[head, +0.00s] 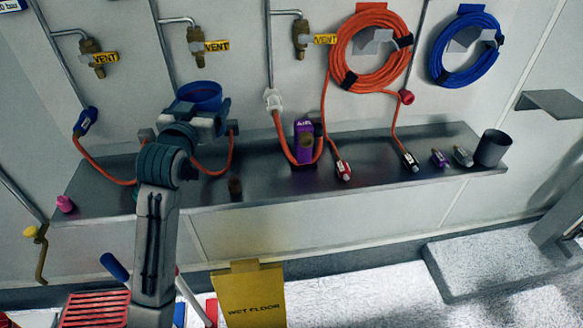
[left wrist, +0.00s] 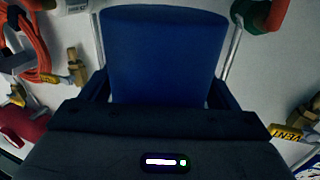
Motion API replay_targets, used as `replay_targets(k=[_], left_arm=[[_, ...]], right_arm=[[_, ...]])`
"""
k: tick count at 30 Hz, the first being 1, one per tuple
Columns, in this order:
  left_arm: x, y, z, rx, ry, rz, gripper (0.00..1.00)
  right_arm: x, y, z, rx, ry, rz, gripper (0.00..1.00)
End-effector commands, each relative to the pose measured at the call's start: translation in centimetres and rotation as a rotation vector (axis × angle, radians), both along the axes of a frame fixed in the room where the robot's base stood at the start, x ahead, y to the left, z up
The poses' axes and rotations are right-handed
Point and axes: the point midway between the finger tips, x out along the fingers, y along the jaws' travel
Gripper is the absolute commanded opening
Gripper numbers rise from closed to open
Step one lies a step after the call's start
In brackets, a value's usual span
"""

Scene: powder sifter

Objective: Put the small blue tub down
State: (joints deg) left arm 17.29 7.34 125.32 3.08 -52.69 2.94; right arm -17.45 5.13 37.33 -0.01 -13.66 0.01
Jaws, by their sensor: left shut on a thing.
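The small blue tub (head: 199,94) is held up in front of the wall, above the left part of the metal shelf (head: 265,178). My left gripper (head: 197,118) is shut on it, with the arm rising from below. In the left wrist view the tub (left wrist: 165,50) fills the upper middle, between the two dark fingers of the gripper (left wrist: 160,95). The tub looks roughly upright in the head view. Its lower part is partly hidden by the gripper. My right gripper is not in view.
A purple block (head: 304,142) and several hose ends lie along the shelf. A dark cup (head: 493,148) stands at its right end, a pink cap (head: 65,204) at its left. Orange hoses (head: 228,160) cross the shelf's left part. A yellow wet-floor sign (head: 250,297) stands below.

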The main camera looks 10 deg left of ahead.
Motion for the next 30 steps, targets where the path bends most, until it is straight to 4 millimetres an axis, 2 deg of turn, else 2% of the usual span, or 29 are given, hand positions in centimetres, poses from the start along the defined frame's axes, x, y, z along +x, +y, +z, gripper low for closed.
replay_targets(k=[4,8,11,21,24,30], left_arm=[[0.6,0.9,1.4,-0.005,-0.005,0.023,0.48],[0.7,1.0,1.3,-0.007,-0.002,0.027,0.48],[0.7,1.0,-0.3,-0.008,0.002,0.026,0.48],[0.6,1.0,-9.1,-0.007,0.004,0.025,0.48],[0.6,1.0,-11.0,-0.008,0.002,0.025,0.48],[0.6,1.0,-12.8,-0.007,-0.002,0.026,0.48]], right_arm=[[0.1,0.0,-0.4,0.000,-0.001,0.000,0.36],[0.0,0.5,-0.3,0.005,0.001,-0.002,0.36],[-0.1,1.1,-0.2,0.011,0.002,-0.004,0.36],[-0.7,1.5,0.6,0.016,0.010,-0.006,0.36],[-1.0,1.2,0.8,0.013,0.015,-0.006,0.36],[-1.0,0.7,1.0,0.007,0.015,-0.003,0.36]])
